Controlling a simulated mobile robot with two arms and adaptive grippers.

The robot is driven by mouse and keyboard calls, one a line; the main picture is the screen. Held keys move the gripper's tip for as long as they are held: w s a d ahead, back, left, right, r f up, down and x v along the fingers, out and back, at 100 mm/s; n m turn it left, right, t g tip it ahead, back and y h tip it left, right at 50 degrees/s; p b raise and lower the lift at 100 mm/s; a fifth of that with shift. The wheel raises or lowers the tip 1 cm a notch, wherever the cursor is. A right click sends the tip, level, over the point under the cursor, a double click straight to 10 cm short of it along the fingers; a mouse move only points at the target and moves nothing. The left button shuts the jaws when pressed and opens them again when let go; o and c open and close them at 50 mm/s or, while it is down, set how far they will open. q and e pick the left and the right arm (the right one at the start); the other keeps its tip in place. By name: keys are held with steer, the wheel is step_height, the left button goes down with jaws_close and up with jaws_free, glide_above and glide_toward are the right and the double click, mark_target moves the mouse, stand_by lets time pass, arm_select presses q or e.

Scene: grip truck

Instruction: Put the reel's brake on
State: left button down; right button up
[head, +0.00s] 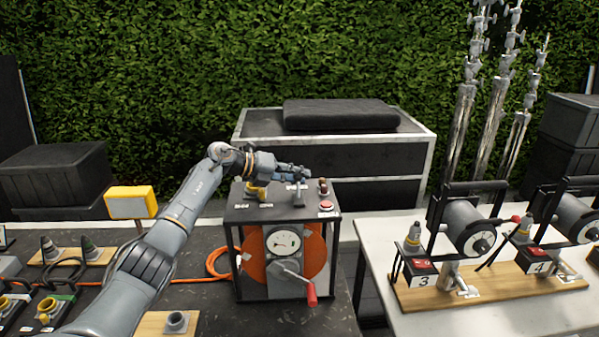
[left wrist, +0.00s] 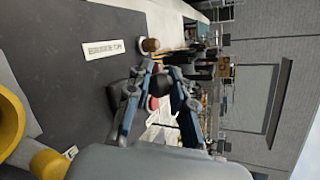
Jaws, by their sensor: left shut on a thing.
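The reel (head: 312,250) is an orange drum of cable in a black frame, with a dial (head: 283,241) and a red-handled crank (head: 310,290) on its front. My left gripper (head: 302,173) reaches over the frame's top from the left. It is shut on a dark lever (head: 298,199) standing on the top plate; the lever's dark knob (left wrist: 161,84) shows between the fingers in the left wrist view. A white label (left wrist: 103,48) on the plate seems to read "BRAKE ON". The exact lean of the lever is hard to tell. My right gripper is not in view.
A red button (head: 326,205) and a brownish knob (head: 323,186) sit close right of the lever. Numbered reels (head: 462,225) stand on the white table at right. A black case (head: 335,135) is behind.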

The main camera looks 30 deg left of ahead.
arm_select(q)
steer(key=shift+w+a+f+n+g, duration=0.2)
steer(key=shift+w+n+g, duration=0.1)
steer(key=shift+n, duration=0.1)
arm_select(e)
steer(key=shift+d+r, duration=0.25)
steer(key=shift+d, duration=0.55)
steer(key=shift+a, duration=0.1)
arm_select(q)
steer(key=c, duration=1.1)
jaws_free()
steer(key=shift+c, duration=0.2)
steer(key=shift+s+a, duration=0.15)
steer(key=v, duration=1.1)
steer(key=shift+s+a+r, duration=0.2)
steer(key=shift+s+a, duration=0.05)
steer(key=shift+a, duration=0.05)
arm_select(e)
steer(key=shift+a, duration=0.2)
